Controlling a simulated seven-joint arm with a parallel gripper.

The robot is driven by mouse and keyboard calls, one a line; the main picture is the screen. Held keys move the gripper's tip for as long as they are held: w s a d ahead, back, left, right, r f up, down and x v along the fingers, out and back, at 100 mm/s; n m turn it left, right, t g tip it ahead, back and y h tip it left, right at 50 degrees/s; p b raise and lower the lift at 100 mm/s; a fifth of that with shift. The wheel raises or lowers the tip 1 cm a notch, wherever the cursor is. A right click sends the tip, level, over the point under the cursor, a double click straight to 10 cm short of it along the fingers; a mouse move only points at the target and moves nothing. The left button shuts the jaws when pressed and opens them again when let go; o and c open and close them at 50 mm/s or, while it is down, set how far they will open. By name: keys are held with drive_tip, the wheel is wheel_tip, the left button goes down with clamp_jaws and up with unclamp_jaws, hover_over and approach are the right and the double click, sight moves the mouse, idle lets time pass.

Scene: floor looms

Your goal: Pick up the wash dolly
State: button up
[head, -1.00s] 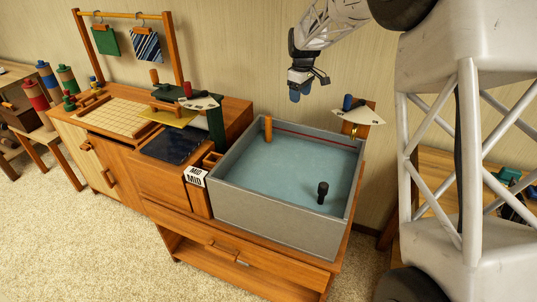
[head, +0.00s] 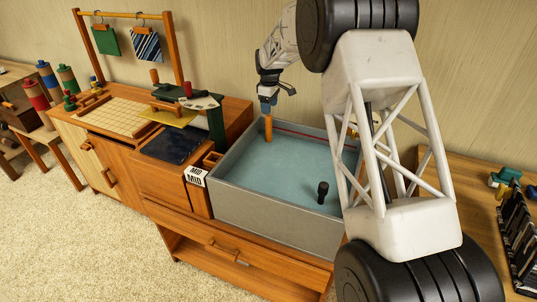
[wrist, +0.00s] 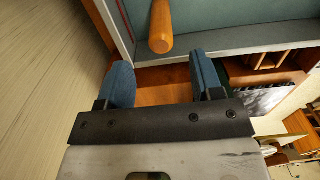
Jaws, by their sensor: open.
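The wash dolly seems to be the orange wooden peg (head: 268,129) standing at the back left inside the grey basin; I cannot be sure of the name. In the wrist view its rounded end (wrist: 160,40) shows top centre, beyond my fingertips. My gripper (head: 268,107) is open and empty, with blue fingers, and appears close above the peg in the head view. In the wrist view the gap between the fingers (wrist: 162,78) shows only brown wood. A black peg (head: 322,192) stands at the front right of the basin.
The basin's grey wall (head: 270,228) surrounds a blue-green floor. A dark green post (head: 216,128) with a fan-shaped dial stands left of it. A wooden bench with a grid board (head: 115,117) lies further left. My arm hides the basin's right end.

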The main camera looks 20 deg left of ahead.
sight(269, 116)
drive_tip(key=shift+f, duration=1.3)
drive_tip(key=shift+a+f, duration=0.1)
drive_tip(key=shift+f, duration=2.5)
clamp_jaws()
